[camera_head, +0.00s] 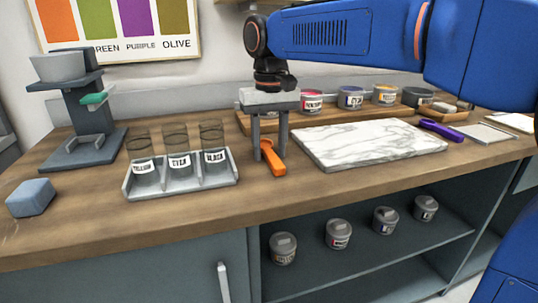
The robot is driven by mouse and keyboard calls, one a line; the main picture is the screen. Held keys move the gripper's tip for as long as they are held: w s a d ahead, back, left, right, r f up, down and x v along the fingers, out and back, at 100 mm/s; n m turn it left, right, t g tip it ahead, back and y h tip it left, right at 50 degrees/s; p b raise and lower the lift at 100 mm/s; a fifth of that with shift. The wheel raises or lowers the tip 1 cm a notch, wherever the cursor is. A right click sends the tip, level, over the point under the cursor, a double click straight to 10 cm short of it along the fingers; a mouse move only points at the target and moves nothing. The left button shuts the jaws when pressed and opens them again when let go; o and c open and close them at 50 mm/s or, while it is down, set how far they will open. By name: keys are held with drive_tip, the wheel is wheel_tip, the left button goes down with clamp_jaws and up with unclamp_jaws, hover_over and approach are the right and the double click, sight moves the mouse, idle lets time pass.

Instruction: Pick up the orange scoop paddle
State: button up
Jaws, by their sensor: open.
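The orange scoop paddle (276,164) lies on the wooden counter, between the grey jar tray and the white marble slab. Its near end points toward the front edge and its far end is partly hidden by my gripper. My gripper (270,156) hangs straight down over the paddle's far part. Its two fingers are apart, one on each side of the paddle. I cannot tell whether a finger touches it.
A grey tray (184,191) with labelled jars stands left. The marble slab (366,149) lies close on the right, with a purple tool (441,130) beyond it. Ink tins stand on a wooden board (407,110) behind. A grey block (30,198) sits far left.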

sight(270, 151)
clamp_jaws()
drive_tip(key=shift+r, duration=0.15)
wheel_tip(270, 151, up, 10)
idle(0.6)
